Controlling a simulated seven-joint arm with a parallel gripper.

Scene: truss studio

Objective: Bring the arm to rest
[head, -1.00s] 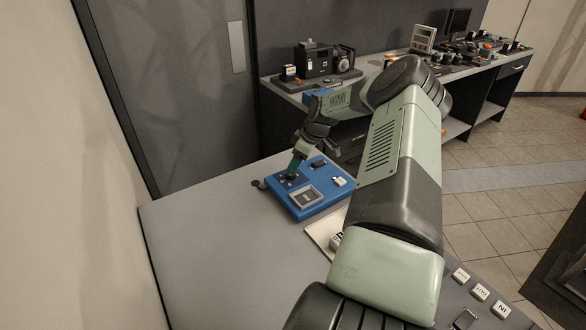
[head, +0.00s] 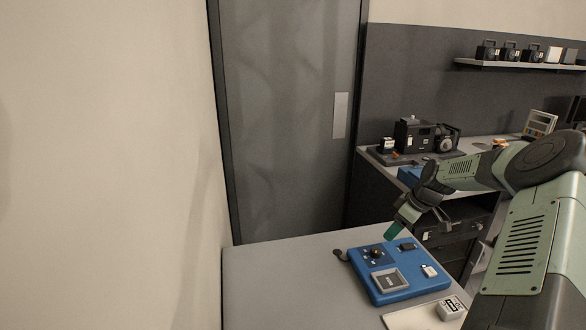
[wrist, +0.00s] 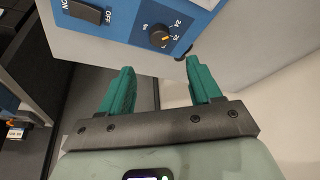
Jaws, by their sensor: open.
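My gripper (head: 391,231) is held just above the far side of the blue control box on the grey table. In the wrist view its two teal fingers (wrist: 157,85) stand apart with nothing between them. The blue control box (head: 374,291) has a dark knob (head: 376,253), a dark switch, a white switch and a grey framed panel. In the wrist view the knob (wrist: 159,37) with numbers around it lies beyond the fingertips, apart from them. The ON/OFF rocker switch (wrist: 84,12) is at the upper left there.
The grey table (head: 270,285) has free room left of the box. A small round dark thing (head: 341,254) lies by the box's left edge. A bench with camera gear (head: 420,138) stands behind.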

